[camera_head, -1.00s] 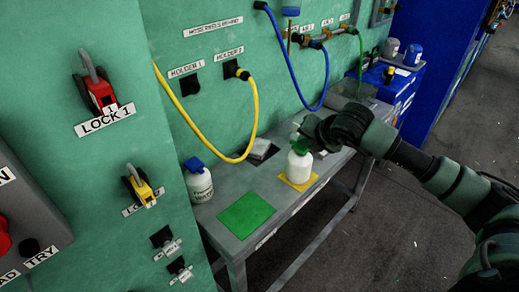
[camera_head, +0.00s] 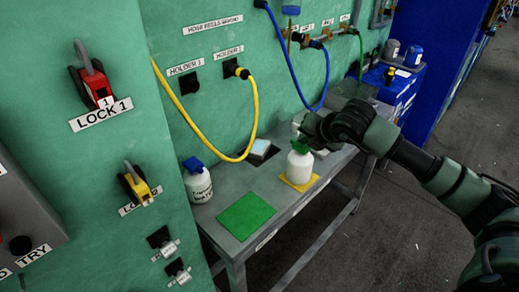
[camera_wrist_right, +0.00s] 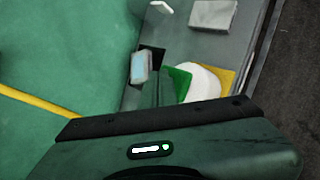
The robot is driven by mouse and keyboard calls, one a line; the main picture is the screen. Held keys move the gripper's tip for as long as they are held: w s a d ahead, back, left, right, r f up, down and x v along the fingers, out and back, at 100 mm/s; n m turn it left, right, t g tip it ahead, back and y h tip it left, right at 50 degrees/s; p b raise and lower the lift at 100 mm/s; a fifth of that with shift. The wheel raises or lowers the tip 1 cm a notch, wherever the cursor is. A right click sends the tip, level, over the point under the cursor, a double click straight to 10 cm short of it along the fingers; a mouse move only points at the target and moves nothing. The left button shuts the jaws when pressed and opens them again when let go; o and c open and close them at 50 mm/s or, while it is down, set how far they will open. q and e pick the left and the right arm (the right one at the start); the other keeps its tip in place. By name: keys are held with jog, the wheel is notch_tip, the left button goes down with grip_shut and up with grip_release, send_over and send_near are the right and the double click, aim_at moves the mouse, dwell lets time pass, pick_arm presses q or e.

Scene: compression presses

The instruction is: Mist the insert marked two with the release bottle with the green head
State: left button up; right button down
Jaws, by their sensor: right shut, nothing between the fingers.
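A white bottle with a green head (camera_head: 299,168) stands upright on a yellow mat on the bench. It also shows in the wrist view (camera_wrist_right: 203,82). My right gripper (camera_head: 303,131) is at the bottle's green head, with its fingers shut and nothing between them. Whether the fingers touch the head cannot be told. A small block with a pale blue top (camera_head: 260,147) sits on a dark pad left of the bottle; it also shows in the wrist view (camera_wrist_right: 139,67). A second, grey block (camera_wrist_right: 213,14) lies farther along the bench. No number is readable on either block. My left gripper is not in view.
A white bottle with a blue head (camera_head: 198,184) stands at the bench's left end near a bare green mat (camera_head: 246,215). A yellow hose (camera_head: 257,110) and a blue hose (camera_head: 299,75) hang on the green wall. The bench (camera_head: 226,176) has clear room between mats.

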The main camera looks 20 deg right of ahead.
aim_at(304, 147)
jog(key=shift+r, duration=0.1)
jog(key=shift+r+p, duration=1.45)
jog(key=shift+r, duration=1.55)
